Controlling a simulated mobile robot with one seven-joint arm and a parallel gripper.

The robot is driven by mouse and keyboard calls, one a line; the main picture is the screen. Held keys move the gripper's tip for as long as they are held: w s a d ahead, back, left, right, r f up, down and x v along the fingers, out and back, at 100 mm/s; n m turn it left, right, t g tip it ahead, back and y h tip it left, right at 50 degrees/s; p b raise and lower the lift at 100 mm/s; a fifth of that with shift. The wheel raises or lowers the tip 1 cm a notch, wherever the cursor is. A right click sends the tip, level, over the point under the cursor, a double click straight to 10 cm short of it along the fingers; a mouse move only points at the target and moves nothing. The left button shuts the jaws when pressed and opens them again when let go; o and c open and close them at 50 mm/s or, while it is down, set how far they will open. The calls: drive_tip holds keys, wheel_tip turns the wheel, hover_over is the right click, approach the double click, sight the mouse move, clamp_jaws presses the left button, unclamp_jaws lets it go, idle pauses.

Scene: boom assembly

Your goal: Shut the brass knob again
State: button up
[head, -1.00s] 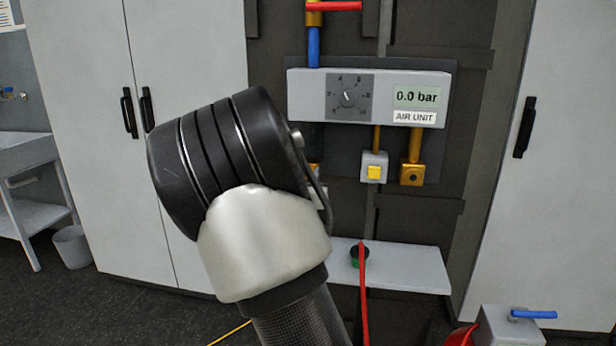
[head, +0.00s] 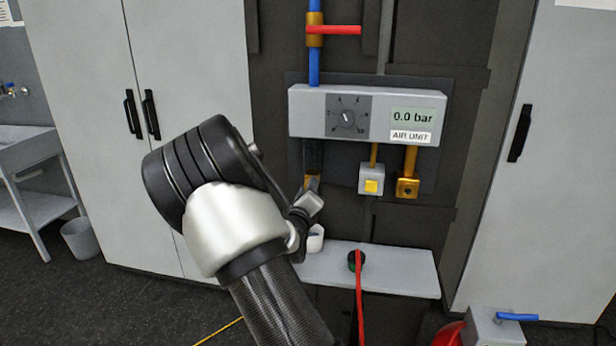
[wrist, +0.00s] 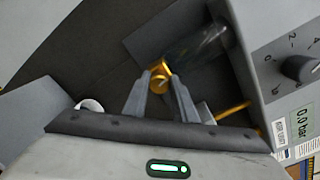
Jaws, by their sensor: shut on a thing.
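The brass knob (wrist: 159,74) sits at the bottom end of a dark clear bowl (wrist: 197,45) under the air unit. In the head view the brass (head: 313,182) shows only partly, behind the end of my arm. My gripper (wrist: 161,84) has one finger on each side of the knob in the wrist view, shut on it. In the head view my gripper (head: 312,188) is small and partly hidden just below the bowl. How far the knob is turned cannot be told.
The air unit (head: 272,112) above reads 0.0 bar. A yellow-button box (head: 371,180) and a brass outlet (head: 408,187) hang to the right. Below, a shelf (head: 405,268) bears a white cup (head: 315,241) and a red hose (head: 360,305). A red-handled valve (head: 333,30) is above.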

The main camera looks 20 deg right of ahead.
drive_tip(key=n+h+p, duration=0.1)
drive_tip(key=n+p, duration=1.3)
drive_tip(key=n, duration=0.9)
drive_tip(key=shift+f+n, duration=0.15)
drive_tip(key=shift+n, duration=0.15)
idle(0.4)
drive_tip(key=o, duration=1)
drive_tip(key=shift+o, duration=0.2)
